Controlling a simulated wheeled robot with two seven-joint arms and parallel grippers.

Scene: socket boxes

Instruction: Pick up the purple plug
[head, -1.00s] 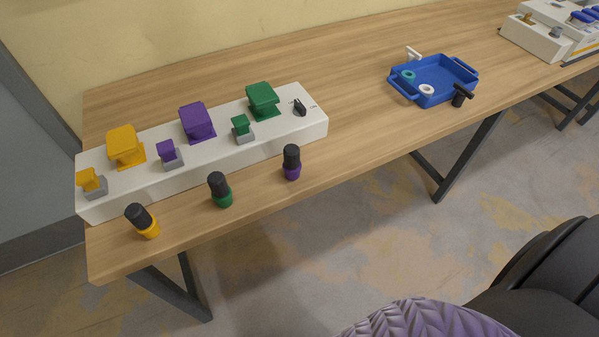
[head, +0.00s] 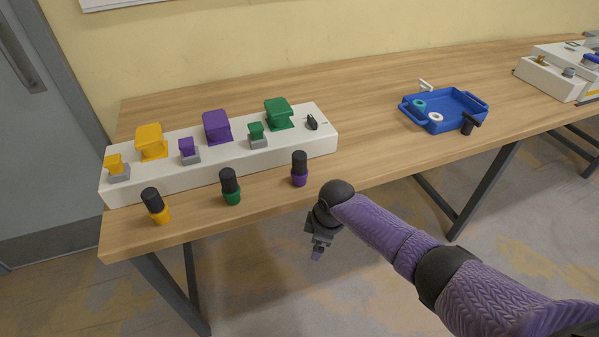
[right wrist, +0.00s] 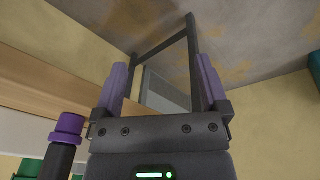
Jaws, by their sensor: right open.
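The purple plug (head: 299,169) has a black top and a purple base and stands upright on the table in front of the white socket box (head: 230,159). It also shows at the lower left of the right wrist view (right wrist: 67,133), beside the gripper. My right gripper (head: 317,253) hangs in front of the table's front edge, below and a little right of the plug and apart from it. Its two purple fingers (right wrist: 160,85) are spread with nothing between them. My left gripper is not in view.
A green plug (head: 230,187) and a yellow plug (head: 155,206) stand left of the purple one. The box carries yellow, purple and green sockets with lids and a black switch. A blue tray (head: 462,101) stands to the right. Bare table lies between box and tray.

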